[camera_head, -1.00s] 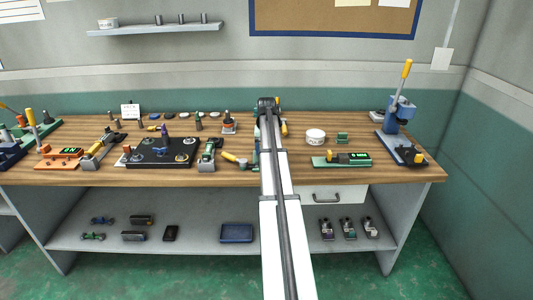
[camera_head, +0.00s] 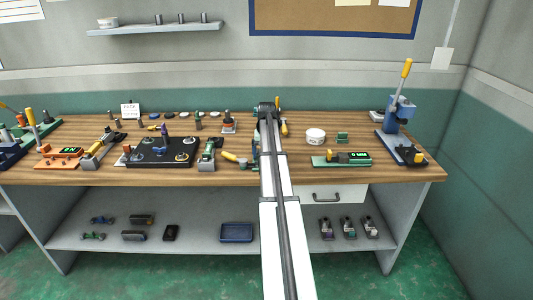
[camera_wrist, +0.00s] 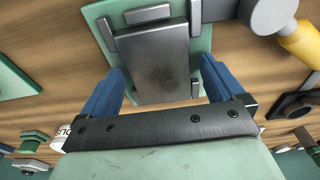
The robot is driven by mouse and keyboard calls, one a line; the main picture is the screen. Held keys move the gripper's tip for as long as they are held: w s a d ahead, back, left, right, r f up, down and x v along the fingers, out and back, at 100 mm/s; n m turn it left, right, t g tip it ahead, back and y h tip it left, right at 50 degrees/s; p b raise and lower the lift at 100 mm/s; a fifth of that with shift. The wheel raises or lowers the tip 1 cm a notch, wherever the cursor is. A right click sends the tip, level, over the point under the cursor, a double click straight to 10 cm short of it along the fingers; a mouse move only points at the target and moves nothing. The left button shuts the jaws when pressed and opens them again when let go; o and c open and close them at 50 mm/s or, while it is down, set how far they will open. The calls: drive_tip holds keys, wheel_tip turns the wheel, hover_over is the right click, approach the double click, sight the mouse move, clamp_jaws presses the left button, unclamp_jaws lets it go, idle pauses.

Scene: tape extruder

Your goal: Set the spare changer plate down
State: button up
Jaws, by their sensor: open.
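A grey metal plate, which looks like the spare changer plate (camera_wrist: 148,62), lies flat on a light green base (camera_wrist: 106,14) in the wrist view. Small grey blocks stand along the plate's edges. My gripper (camera_wrist: 163,70) is open, with one blue finger on each side of the plate's near end. Narrow gaps show between the fingers and the plate. In the head view my own arm covers the gripper and the plate.
A yellow-handled tool with a grey round head (camera_wrist: 268,12) lies close to the right of the base. A white tub (camera_head: 315,136) and a green board with a display (camera_head: 342,159) stand right of my arm. A black fixture board (camera_head: 160,153) lies to the left.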

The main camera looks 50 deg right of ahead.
wheel_tip(320, 180, up, 12)
drive_tip(key=s+a, duration=0.1)
idle(0.5)
drive_tip(key=shift+r, duration=0.1)
